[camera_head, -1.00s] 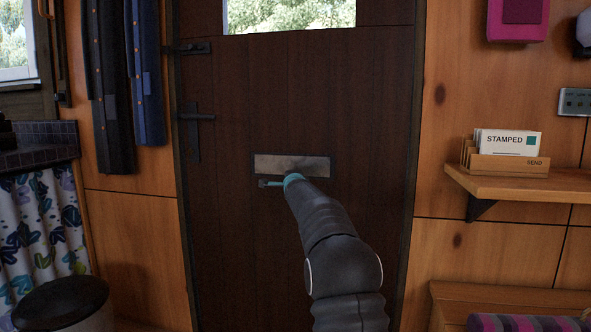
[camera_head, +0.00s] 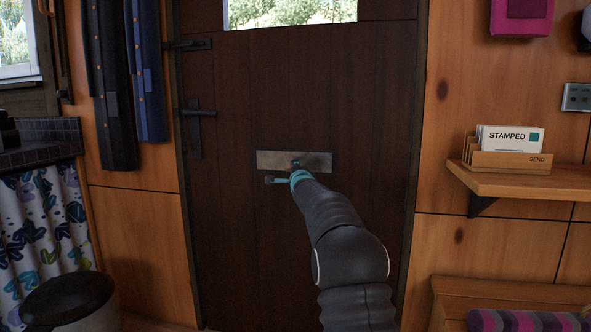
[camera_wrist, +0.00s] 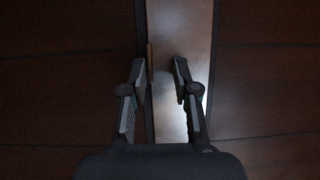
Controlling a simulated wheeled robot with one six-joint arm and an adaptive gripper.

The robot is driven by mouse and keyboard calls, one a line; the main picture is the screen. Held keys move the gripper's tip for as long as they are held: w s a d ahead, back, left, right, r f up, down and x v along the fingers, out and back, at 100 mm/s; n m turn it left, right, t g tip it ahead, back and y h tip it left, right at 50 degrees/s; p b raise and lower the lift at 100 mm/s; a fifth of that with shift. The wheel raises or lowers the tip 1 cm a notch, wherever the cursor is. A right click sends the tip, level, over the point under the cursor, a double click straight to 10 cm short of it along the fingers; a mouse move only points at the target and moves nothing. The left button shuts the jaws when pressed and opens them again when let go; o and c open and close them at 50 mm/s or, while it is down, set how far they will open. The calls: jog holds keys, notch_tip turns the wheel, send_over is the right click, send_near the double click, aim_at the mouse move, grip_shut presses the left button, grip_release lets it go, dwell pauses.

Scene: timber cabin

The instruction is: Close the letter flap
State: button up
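The letter flap (camera_head: 275,160) is a pale metal plate in a dark frame, low in the middle of the dark wooden door (camera_head: 240,100). It looks nearly flat in its frame; I cannot tell its exact angle. My gripper (camera_head: 297,165) is in front of the plate's middle and hides part of it. In the wrist view the plate (camera_wrist: 195,35) runs up and down the picture. My gripper's two fingers (camera_wrist: 160,80) are apart there, with nothing seen held between them. A thin brown edge shows beside the left finger. Contact with the flap cannot be told.
A black door handle (camera_head: 197,114) is at left on the door. Dark coats (camera_head: 145,80) hang beside it. A shelf (camera_head: 520,180) with a letter holder (camera_head: 510,160) is at right. A bin (camera_head: 70,300) stands lower left. The door around the plate is clear.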

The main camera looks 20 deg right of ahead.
jog(key=v, duration=1.2)
jog(key=shift+a, duration=0.35)
jog(key=shift+f, duration=0.1)
